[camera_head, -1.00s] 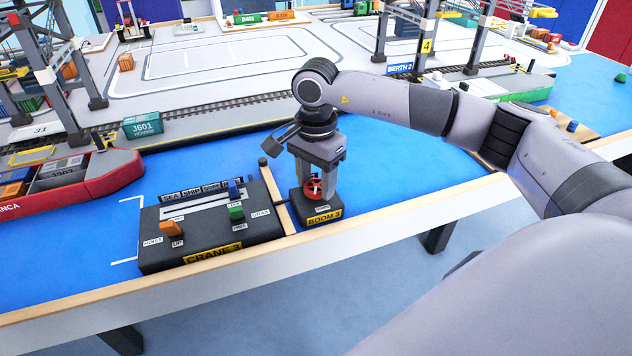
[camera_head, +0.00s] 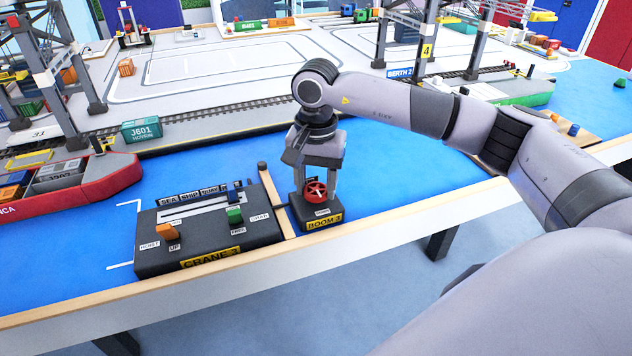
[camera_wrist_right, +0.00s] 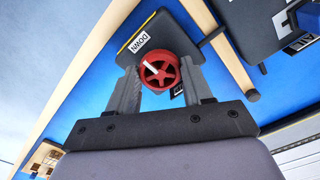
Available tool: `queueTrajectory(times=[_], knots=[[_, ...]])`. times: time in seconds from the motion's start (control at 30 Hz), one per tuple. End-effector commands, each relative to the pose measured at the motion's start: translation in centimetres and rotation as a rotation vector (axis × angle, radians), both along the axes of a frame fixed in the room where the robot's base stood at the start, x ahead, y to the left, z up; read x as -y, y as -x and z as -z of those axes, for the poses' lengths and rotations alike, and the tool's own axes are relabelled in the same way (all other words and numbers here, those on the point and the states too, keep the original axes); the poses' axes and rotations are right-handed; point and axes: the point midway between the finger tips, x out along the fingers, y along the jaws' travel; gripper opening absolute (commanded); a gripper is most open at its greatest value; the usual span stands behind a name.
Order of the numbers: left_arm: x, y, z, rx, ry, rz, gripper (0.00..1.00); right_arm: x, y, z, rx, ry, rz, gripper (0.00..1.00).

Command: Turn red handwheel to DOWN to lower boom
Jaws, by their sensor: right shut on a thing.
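The red handwheel (camera_head: 315,191) is on the black BOOM 3 box (camera_head: 323,224) near the table's front edge. In the wrist view the red handwheel (camera_wrist_right: 159,73) shows a white pointer mark directed up and left, toward the white DOWN label (camera_wrist_right: 138,45). My right gripper (camera_head: 317,192) reaches down over the box from above. Its fingers (camera_wrist_right: 160,80) are on both sides of the wheel, shut on its rim. Any label on the far side of the wheel is mostly hidden. My left gripper is not in view.
The CRANE 3 panel (camera_head: 207,257) with orange and green levers stands just left of the box, past a wooden strip (camera_head: 272,201). A red ship (camera_head: 108,185) lies further left. Blue surface right of the box is free.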

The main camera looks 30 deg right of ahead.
Motion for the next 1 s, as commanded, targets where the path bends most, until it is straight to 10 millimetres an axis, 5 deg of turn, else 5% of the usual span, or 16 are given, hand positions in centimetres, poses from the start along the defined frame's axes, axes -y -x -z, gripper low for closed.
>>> queueTrajectory(times=[0.27, 0.3, 0.37, 0.7, 1.0], knots=[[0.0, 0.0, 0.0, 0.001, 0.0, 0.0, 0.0, 0.0, -0.1, -0.2, 0.006, 0.0, -0.003, 0.2], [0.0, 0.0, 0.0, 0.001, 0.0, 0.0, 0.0, 0.0, -0.1, -0.2, 0.006, 0.0, -0.002, 0.6], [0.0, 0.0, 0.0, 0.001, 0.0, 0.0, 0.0, 0.0, -0.1, -0.2, 0.005, 0.001, -0.002, 0.76], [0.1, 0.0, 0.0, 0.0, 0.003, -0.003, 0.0, 0.0, -0.1, -0.5, 0.003, 0.0, -0.001, 0.76], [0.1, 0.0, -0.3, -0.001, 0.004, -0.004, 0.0, 0.0, -0.1, -5.0, 0.006, -0.001, -0.002, 0.76]])
